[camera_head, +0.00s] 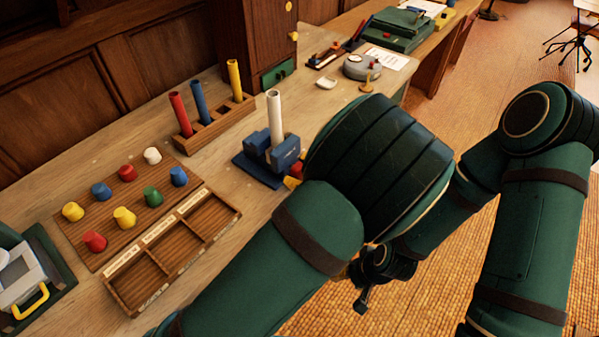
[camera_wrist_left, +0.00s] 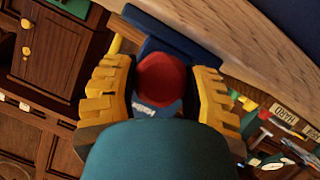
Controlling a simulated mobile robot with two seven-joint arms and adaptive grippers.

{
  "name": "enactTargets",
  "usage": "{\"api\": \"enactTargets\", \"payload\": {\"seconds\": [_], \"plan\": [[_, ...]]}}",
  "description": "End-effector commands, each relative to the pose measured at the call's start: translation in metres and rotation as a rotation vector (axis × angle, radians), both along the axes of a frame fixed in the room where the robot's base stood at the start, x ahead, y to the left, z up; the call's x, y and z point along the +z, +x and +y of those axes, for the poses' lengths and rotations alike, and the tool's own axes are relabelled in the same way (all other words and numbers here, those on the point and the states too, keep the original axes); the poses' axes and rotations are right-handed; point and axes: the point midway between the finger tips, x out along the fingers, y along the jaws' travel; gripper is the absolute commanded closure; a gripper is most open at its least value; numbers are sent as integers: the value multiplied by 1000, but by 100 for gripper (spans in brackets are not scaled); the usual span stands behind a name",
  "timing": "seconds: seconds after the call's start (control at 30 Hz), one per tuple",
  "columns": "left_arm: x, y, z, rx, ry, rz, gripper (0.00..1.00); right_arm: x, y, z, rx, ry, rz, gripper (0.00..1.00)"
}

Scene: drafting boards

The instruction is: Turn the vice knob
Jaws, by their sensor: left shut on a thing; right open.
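A blue vice (camera_head: 268,158) stands on the wooden bench and clamps an upright white rod (camera_head: 274,115). Its red knob (camera_wrist_left: 162,78) faces the left wrist camera, with the blue vice body (camera_wrist_left: 168,38) behind it. My left gripper (camera_wrist_left: 163,88) has its yellow fingers on both sides of the knob and is shut on it. In the head view only a bit of its yellow fingers (camera_head: 291,183) shows; my left arm hides the rest. My right gripper (camera_head: 364,287) hangs low beyond my left arm, away from the vice, open and partly hidden.
A rack with red, blue and yellow rods (camera_head: 207,128) stands left of the vice. A peg board (camera_head: 135,198) with several coloured knobs and a compartment tray (camera_head: 178,257) lie at the front left. A round grey device (camera_head: 362,68) and green case (camera_head: 397,30) are farther back.

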Motion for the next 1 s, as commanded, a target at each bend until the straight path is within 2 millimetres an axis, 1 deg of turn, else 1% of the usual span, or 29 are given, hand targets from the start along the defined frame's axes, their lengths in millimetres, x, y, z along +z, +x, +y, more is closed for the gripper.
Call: {"api": "enactTargets", "payload": {"seconds": [0.03,0.1,0.43,0.7,1.0], "plan": [[-2,0,1,1,-20,-29,88,-5,1,0,-1,0,-2,53],[-2,0,1,1,-49,-72,88,-10,1,0,-1,0,-4,53],[-2,0,1,1,-145,-221,88,-26,5,-1,-2,-3,-12,53],[-1,0,1,1,-175,-264,88,-30,6,-1,-4,-3,-14,53],[0,0,1,2,-177,-267,88,-30,6,-1,-4,-3,-14,53]]}}
